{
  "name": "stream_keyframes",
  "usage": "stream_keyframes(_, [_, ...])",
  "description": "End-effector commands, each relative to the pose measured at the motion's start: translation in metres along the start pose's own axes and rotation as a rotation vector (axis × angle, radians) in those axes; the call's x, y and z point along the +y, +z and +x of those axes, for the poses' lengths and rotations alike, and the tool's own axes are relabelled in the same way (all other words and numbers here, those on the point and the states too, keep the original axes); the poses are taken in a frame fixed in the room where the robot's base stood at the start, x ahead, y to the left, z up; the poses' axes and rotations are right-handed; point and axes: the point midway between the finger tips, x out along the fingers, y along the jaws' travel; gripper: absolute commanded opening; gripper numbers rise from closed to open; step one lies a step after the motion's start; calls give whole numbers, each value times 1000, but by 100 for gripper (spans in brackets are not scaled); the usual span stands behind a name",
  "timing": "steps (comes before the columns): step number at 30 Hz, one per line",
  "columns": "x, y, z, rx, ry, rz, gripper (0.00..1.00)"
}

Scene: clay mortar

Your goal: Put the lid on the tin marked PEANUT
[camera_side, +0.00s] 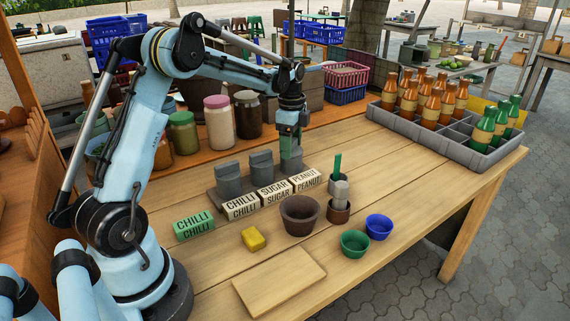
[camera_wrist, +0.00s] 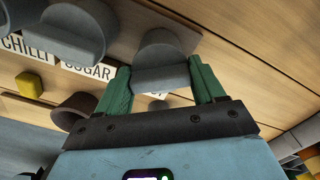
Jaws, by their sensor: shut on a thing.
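My gripper (camera_side: 290,137) points down at the right end of a dark tray (camera_side: 221,200), behind the white label reading PEANUT (camera_side: 306,181). Its green fingers also show in the wrist view (camera_wrist: 160,84), on either side of a grey lid-like piece with a rounded upright part (camera_wrist: 160,50). They are shut on that grey piece, which shows below them in the side view (camera_side: 291,160). I cannot tell whether it is lifted or resting on something. Two similar grey pieces stand behind the SUGAR label (camera_side: 274,192) and the CHILLI label (camera_side: 240,206).
A green CHILLI block (camera_side: 194,223), a yellow block (camera_side: 253,239), a brown bowl (camera_side: 301,216), a green bowl (camera_side: 355,243), a blue bowl (camera_side: 379,227) and a wooden board (camera_side: 279,281) lie in front. A bottle crate (camera_side: 440,137) stands right. The table's right middle is clear.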

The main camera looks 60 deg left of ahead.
Motion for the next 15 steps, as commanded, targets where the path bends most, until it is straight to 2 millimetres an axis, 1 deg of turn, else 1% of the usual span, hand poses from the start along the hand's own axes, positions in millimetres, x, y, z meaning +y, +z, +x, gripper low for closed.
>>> stream_keyframes(9, [0, 0, 1, 0, 0, 0, 39])
stream_keyframes(10, [0, 0, 1, 0, 0, 0, 70])
stream_keyframes(15, [0, 0, 1, 0, 0, 0, 96])
